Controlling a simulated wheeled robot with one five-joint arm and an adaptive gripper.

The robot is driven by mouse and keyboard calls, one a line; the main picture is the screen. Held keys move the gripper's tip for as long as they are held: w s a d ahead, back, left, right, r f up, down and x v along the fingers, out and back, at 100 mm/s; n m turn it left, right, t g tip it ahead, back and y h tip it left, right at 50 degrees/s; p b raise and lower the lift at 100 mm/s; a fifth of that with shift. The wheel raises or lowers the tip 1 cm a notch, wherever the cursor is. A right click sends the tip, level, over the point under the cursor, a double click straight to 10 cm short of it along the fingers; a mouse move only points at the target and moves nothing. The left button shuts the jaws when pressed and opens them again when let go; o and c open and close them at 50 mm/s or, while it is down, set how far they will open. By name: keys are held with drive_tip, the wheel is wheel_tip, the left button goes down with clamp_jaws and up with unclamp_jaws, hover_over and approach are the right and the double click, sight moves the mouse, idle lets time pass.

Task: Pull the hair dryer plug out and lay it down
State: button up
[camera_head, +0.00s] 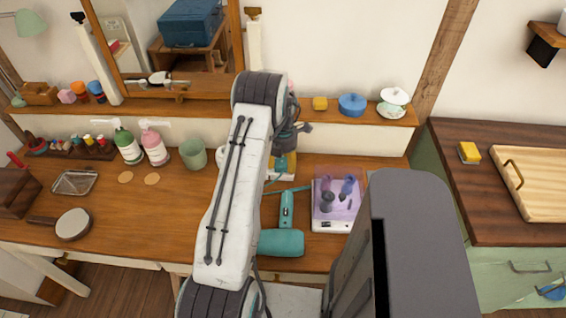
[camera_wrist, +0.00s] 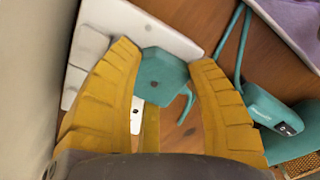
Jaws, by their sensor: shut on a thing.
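The teal hair dryer plug (camera_wrist: 160,76) is between the yellow fingers of my gripper (camera_wrist: 170,85), which is shut on it. Behind the plug in the wrist view is a white socket strip (camera_wrist: 172,36). The plug overlaps the strip; I cannot tell whether it touches it. In the head view my gripper (camera_head: 284,158) is at the back of the wooden desk, partly hidden by my arm. The teal hair dryer (camera_head: 283,242) lies near the desk's front edge, its handle toward the back. Its handle also shows in the wrist view (camera_wrist: 268,106), with the teal cord (camera_wrist: 236,40).
A clear purple-tinted box (camera_head: 335,200) with dark items stands right of the dryer. A green cup (camera_head: 193,154), pump bottles (camera_head: 154,147) and a round hand mirror (camera_head: 73,224) are to the left. Bare desk (camera_head: 150,215) lies left of my arm. A back ledge holds a blue pot (camera_head: 352,105).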

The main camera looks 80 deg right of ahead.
sight(282, 162)
drive_tip(key=shift+d+r, duration=0.1)
drive_tip(key=shift+r, duration=0.1)
drive_tip(key=shift+w+r+p, duration=0.1)
drive_tip(key=shift+r+p, duration=1.3)
drive_tip(key=shift+r, duration=1.1)
